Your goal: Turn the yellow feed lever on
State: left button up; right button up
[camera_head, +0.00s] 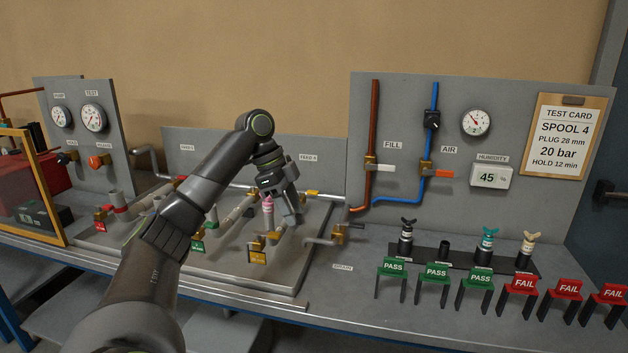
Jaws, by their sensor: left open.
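My left gripper (283,212) reaches over the pipe bench and points down. Its jaws are open, and the fingers partly overlap. A pink-and-white banded piece (267,203) shows beside the fingers; I cannot tell whether they touch. A small yellow-orange part (312,192) sits on the pipe just right of the gripper, below the FEED 4 label (308,157). It may be the yellow feed lever, but its handle position is too small to tell. A yellow tag (257,257) hangs at a brass valve below the gripper. My right gripper is out of view.
A brass drain valve (340,234) stands right of the gripper. The tall panel (461,110) carries a white-handled FILL valve (371,167) and an orange-handled AIR valve (427,171). PASS and FAIL stands (437,273) line the front right. My left forearm hides part of the pipes.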

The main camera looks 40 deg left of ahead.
aim_at(309, 191)
jog(key=i+j, duration=0.35)
jog(key=j, duration=0.2)
jog(key=i+j, duration=0.35)
jog(key=j, duration=0.15)
jog(key=i+j, duration=0.4)
jog(key=j, duration=0.15)
